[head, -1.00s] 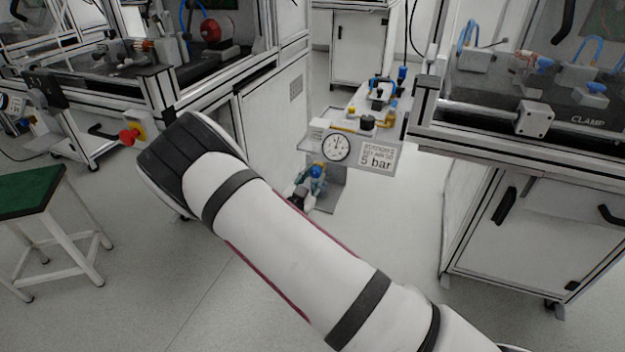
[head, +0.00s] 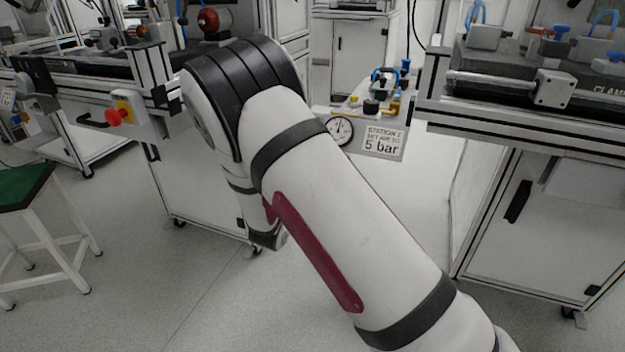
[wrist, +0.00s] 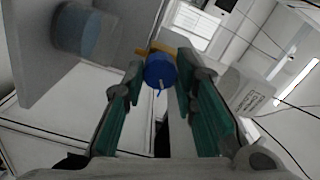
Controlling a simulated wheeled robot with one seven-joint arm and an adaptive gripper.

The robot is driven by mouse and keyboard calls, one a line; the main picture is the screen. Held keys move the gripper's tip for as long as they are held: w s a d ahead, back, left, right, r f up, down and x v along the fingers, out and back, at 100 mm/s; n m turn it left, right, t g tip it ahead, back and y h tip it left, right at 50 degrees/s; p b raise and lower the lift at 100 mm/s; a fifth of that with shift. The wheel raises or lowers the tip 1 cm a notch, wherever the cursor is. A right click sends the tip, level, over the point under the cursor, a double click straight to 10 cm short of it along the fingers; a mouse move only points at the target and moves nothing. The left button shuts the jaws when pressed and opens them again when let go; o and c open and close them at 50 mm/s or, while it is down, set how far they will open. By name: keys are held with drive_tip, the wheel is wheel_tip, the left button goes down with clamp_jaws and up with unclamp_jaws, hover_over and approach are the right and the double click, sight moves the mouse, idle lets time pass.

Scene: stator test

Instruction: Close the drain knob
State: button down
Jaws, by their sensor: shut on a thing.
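The blue drain knob (wrist: 160,71) is in the wrist view, with a short pale lever or pin on its face and a yellow brass-coloured part behind it. My gripper (wrist: 158,60) has one green-padded finger on each side of the knob and is shut on it. In the head view my white arm covers the gripper and the knob. The pressure gauge (head: 340,130) and the "5 bar" sign (head: 383,141) show just beyond my arm.
A clear bowl with bluish contents (wrist: 82,30) is close at the upper left of the wrist view. In the head view, a clamp bench (head: 520,115) stands right, a red stop button (head: 114,117) left, and a green-topped stool (head: 25,185) far left. Open floor lies between.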

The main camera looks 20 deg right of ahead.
drive_tip(key=shift+m+b, duration=0.3)
drive_tip(key=shift+m, duration=2.9)
drive_tip(key=c, duration=1.3)
unclamp_jaws()
drive_tip(key=v, duration=1.2)
